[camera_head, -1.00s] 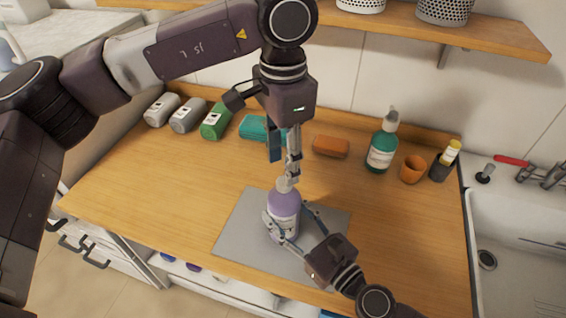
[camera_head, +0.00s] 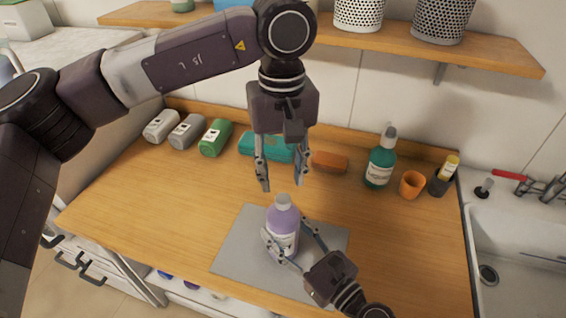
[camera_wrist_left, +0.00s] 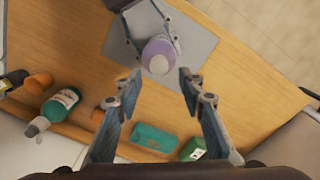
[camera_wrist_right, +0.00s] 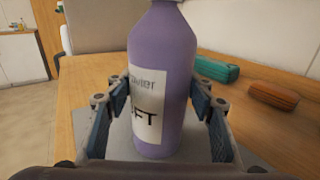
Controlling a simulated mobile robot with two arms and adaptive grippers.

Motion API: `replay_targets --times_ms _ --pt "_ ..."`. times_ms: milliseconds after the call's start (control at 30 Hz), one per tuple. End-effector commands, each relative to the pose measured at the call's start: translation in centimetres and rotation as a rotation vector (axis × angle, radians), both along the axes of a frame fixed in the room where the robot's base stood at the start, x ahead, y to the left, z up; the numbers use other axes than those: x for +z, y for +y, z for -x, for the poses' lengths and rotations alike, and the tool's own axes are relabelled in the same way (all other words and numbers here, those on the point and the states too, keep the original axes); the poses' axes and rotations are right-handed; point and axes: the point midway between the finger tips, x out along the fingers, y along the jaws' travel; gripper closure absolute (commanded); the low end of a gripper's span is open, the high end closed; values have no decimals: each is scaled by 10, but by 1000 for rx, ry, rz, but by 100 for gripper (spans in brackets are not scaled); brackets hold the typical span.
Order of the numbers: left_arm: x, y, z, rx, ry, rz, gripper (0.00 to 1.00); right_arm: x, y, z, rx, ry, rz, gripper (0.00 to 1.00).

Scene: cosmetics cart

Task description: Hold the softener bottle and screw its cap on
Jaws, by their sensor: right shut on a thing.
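The purple softener bottle (camera_head: 284,226) stands upright on the grey mat (camera_head: 237,249). Its grey-white cap (camera_head: 283,201) sits on the neck; I cannot tell how tightly. My right gripper (camera_head: 283,246) is shut around the bottle's body from the front right. The right wrist view shows the bottle (camera_wrist_right: 162,75) between its fingers. My left gripper (camera_head: 282,186) points down above and slightly behind the bottle, fingers spread and empty. In the left wrist view the bottle with its cap (camera_wrist_left: 159,64) shows beyond the open fingers.
A teal case (camera_head: 266,147), an orange-brown block (camera_head: 329,161) and a green pump bottle (camera_head: 380,162) stand along the back, with an orange cup (camera_head: 412,184). Several lying bottles are at back left. A sink (camera_head: 520,245) is at right. The wooden counter's left part is clear.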

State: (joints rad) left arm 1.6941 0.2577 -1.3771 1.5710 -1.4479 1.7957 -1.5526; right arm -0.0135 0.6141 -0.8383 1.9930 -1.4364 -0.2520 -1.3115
Motion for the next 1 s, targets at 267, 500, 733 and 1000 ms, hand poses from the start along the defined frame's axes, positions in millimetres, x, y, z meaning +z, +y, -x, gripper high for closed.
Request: replay_targets --times_ms 267,500,733,1000 --pt "4 0 0 496 -2 -1 64 0 0 0 0 0 0 100" --pt "8 -1 0 924 -1 -1 64 0 0 0 0 0 0 100" --pt "11 -1 0 1336 -2 -1 64 0 0 0 0 0 0 100" --pt "15 -1 -1 1819 -2 -1 64 0 0 0 0 -1 -1 100"
